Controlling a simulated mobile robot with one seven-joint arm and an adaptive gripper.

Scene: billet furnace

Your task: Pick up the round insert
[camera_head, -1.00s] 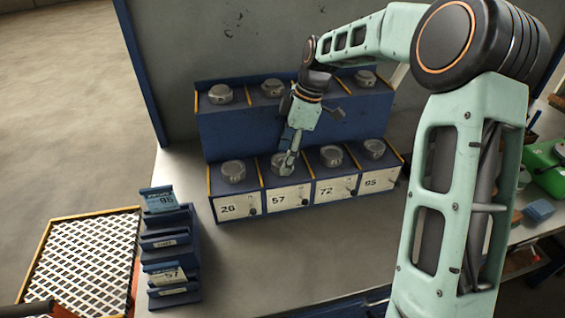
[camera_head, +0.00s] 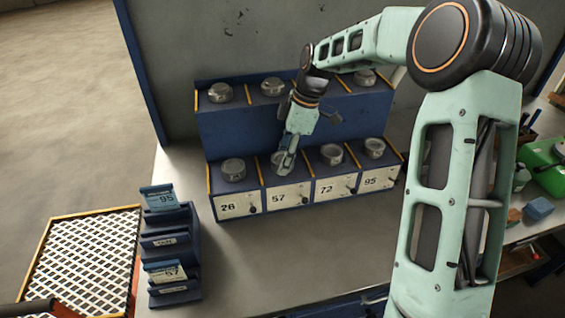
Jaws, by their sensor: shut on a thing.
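Round metal inserts sit on the two-step blue rack (camera_head: 240,130). The lower row has places labelled 57, 72, 95 and one at the left that reads like 26 or 76. My gripper (camera_head: 285,167) points down at the place labelled 57 and is shut on the round insert (camera_head: 275,158) there. My fingers hide much of that insert. It still appears to be at its place, and I cannot tell whether it is lifted.
Neighbouring inserts stand close by, at left (camera_head: 233,170) and right (camera_head: 331,154). A blue card holder (camera_head: 190,255) shows cards 95 and 57. A white mesh tray (camera_head: 85,250) is at the left. A green container (camera_head: 548,160) is at the right. The bench front is clear.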

